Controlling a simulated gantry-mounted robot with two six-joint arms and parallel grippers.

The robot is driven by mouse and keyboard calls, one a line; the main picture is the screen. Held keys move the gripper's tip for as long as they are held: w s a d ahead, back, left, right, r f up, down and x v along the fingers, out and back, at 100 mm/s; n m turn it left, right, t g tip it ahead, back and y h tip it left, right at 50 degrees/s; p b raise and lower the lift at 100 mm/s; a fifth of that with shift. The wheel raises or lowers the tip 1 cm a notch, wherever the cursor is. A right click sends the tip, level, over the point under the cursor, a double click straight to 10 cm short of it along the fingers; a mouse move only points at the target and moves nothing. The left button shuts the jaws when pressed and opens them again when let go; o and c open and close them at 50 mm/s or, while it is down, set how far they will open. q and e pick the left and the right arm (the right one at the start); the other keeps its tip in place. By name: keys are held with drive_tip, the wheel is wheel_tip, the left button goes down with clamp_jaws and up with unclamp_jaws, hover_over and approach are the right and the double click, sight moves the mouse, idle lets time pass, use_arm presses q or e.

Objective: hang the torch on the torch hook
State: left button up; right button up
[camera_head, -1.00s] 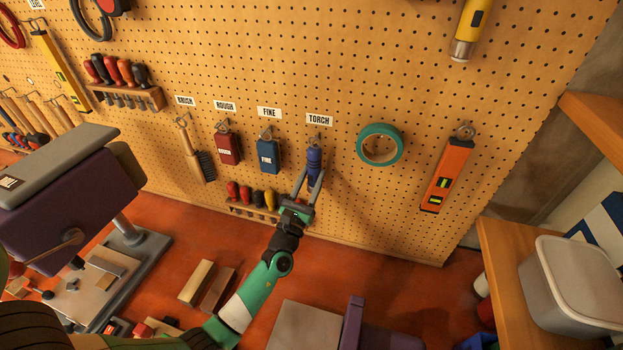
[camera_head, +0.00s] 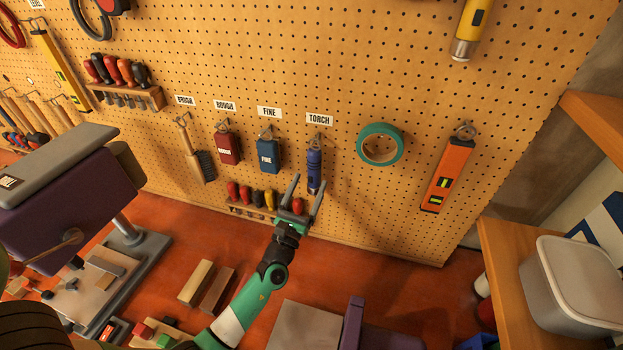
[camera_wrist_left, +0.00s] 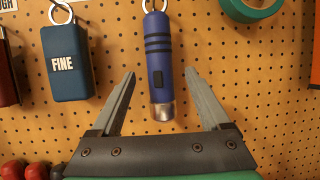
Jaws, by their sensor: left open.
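The blue torch (camera_head: 314,170) hangs upright against the pegboard, under the TORCH label (camera_head: 319,119). In the left wrist view the torch (camera_wrist_left: 159,70) hangs by a ring at its top, with its silver end down. The torch hook itself is too small to make out clearly. My left gripper (camera_head: 308,184) is open and empty, just in front of and below the torch. In the left wrist view its fingers (camera_wrist_left: 158,88) stand apart on either side of the torch's lower end, with gaps on both sides. My right gripper is not in view.
A blue FINE block (camera_head: 268,156) hangs left of the torch, and a green tape roll (camera_head: 380,145) hangs to its right. A screwdriver rack (camera_head: 252,207) sits below left, close to my gripper.

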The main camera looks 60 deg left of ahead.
use_arm(q)
drive_tip(key=b+v, duration=0.1)
drive_tip(key=v, duration=0.7)
drive_tip(key=shift+s+d+f, duration=0.15)
drive_tip(key=shift+s+d, duration=0.05)
drive_tip(key=shift+s, duration=0.1)
